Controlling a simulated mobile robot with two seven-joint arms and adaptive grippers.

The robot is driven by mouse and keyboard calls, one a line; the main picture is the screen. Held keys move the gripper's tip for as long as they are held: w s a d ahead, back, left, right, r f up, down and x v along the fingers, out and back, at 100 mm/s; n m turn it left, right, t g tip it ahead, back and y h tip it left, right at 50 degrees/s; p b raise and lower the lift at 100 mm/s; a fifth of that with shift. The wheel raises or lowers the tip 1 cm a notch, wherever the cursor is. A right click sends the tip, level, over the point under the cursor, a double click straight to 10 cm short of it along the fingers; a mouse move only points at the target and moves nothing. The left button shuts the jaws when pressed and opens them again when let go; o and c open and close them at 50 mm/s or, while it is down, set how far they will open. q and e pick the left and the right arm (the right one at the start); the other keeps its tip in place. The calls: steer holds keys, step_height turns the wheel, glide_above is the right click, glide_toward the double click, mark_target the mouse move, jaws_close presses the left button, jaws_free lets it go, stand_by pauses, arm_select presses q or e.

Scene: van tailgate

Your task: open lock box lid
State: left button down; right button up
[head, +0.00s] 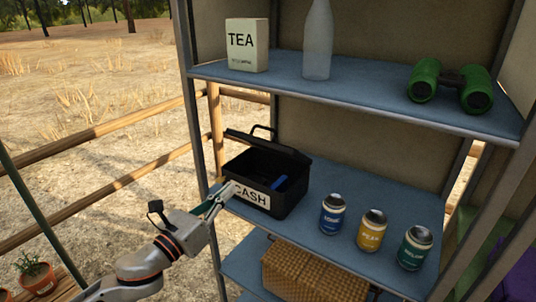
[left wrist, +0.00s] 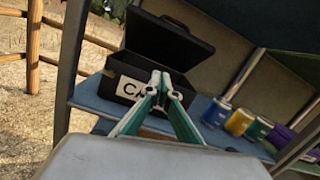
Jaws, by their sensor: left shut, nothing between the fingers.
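A black lock box (head: 261,190) with a white CASH label stands on the middle blue shelf, towards its left end. My right gripper is not in view.
Blue, yellow and green cans (head: 372,230) stand right of the box on the same shelf. A tea carton (head: 247,45), a bottle (head: 318,40) and green binoculars (head: 450,86) are on the shelf above. A wicker basket (head: 313,272) sits below. A metal post (head: 193,110) rises at the shelf's left.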

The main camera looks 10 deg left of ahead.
arm_select(q)
steer(key=w+d, duration=0.1)
steer(key=w, duration=0.1)
steer(key=w+d+r+m, duration=0.1)
steer(key=w, duration=0.2)
steer(key=w+m, duration=0.1)
steer(key=w, duration=0.2)
steer(key=shift+w+d+r, duration=0.15)
steer(key=shift+d+r, duration=0.1)
steer(key=shift+d, duration=0.15)
steer(key=w+r, duration=0.1)
steer(key=w+d+r+p, duration=0.1)
steer(key=w+r, duration=0.1)
steer(key=shift+d, duration=0.1)
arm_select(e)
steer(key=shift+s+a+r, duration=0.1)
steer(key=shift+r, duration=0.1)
arm_select(q)
steer(key=shift+r, duration=0.15)
